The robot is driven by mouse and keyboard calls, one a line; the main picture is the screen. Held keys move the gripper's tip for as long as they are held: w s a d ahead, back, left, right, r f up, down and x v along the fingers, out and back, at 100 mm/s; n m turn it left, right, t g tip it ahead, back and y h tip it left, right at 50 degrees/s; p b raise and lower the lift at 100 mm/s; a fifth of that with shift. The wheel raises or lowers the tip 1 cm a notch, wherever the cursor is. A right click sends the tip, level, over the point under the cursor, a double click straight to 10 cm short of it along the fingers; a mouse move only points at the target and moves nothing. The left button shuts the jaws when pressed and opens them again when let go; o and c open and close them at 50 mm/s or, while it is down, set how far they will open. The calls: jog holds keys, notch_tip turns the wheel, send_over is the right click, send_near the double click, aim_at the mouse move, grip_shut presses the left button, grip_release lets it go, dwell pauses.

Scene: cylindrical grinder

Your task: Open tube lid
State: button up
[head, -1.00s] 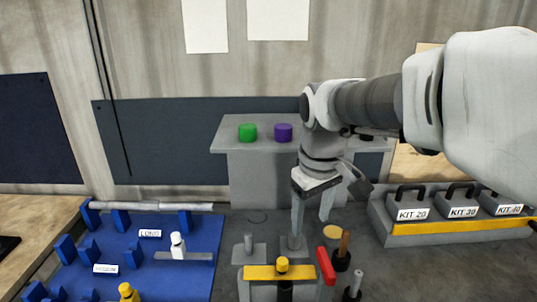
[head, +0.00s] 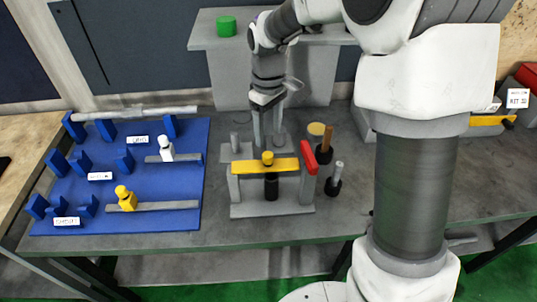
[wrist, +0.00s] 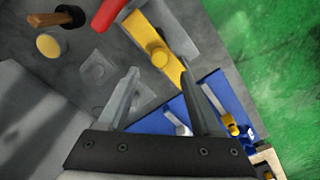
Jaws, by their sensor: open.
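No part is clearly marked as the tube lid. A grey stand (head: 235,190) carries a yellow crossbar (head: 246,167) with a yellow knob (head: 268,158) over a black cylinder (head: 271,187). A red handle (head: 308,158) sits at the bar's right end. My gripper (head: 267,138) points down with spread fingers, just behind the bar in the head view. In the wrist view my gripper (wrist: 160,73) is empty, with the knob (wrist: 160,57) showing beyond its fingertips and the red handle (wrist: 108,14) further up. I cannot tell the exact height gap.
A blue board (head: 100,215) with holders, a white-knobbed tool (head: 167,150) and a yellow-knobbed tool (head: 126,200) lies left. A wooden-handled tool (head: 325,143) and a grey pin (head: 336,180) stand right of the stand. A green cylinder (head: 226,26) stands on a shelf behind.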

aim_at(268, 155)
notch_tip(268, 155, down, 9)
jog(key=shift+f, duration=0.2)
grip_shut()
dwell(0.4)
dwell(1.1)
